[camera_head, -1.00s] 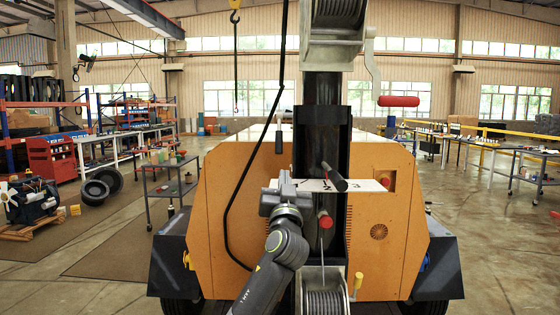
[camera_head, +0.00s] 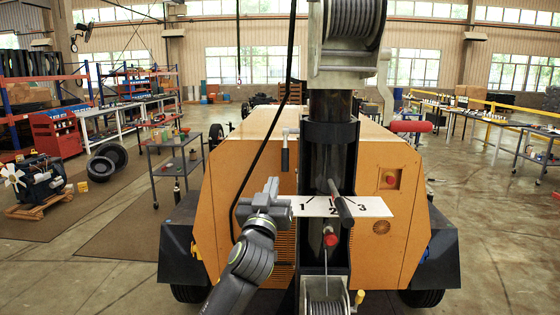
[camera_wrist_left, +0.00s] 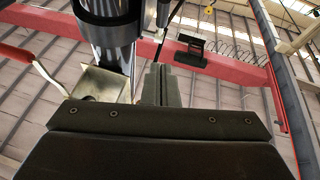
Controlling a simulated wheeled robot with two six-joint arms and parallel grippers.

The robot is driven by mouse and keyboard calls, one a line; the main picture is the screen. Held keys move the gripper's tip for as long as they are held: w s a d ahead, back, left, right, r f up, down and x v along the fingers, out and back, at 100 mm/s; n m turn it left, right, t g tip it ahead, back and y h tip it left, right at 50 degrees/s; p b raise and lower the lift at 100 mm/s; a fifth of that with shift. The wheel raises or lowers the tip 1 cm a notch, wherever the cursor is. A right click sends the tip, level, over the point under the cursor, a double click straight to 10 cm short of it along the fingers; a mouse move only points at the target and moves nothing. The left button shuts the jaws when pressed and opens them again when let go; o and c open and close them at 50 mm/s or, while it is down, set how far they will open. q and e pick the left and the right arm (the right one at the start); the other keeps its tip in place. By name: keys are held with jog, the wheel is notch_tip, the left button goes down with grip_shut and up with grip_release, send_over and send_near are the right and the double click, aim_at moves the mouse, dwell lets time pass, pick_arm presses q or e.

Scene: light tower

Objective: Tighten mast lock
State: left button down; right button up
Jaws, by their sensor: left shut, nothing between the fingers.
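A black lever (camera_head: 340,203) sticks out from the dark mast (camera_head: 330,150), in front of a white plate (camera_head: 375,207) marked 1, 2 and 3. The lever's end lies near the 2. A red-ended knob (camera_head: 330,239) is below it. My left gripper (camera_head: 271,185) is left of the mast, beside the plate's left end, with its fingers pointing up. It is shut and empty, apart from the lever. In the left wrist view the shut fingers (camera_wrist_left: 160,85) stand beside the mast (camera_wrist_left: 115,45); the lever cannot be made out there. My right gripper is not in view.
A winch (camera_head: 350,40) sits high on the mast, and a red crank grip (camera_head: 410,127) is at its right. Another winch (camera_head: 325,300) is low in front. A black cable (camera_head: 262,140) hangs left of the mast. The orange housing (camera_head: 240,170) stands behind.

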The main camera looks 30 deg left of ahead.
aim_at(284, 161)
pick_arm(q)
jog(key=shift+w+a+r+p, duration=0.25)
jog(key=shift+w+a+p, duration=0.3)
jog(key=shift+w, duration=1.25)
jog(key=shift+w+a+r+p, duration=0.2)
jog(key=shift+w+a+p, duration=0.35)
jog(key=shift+w, duration=1.2)
jog(key=shift+w+a+r+p, duration=0.25)
jog(key=shift+w+a+p, duration=0.3)
jog(key=shift+w, duration=1.25)
jog(key=shift+d, duration=0.1)
jog(key=b, duration=0.1)
jog(key=f+b, duration=0.1)
jog(key=b, duration=0.1)
jog(key=shift+w, duration=0.2)
jog(key=shift+w+a+r, duration=0.1)
jog(key=shift+w+a, duration=0.1)
jog(key=shift+s, duration=0.1)
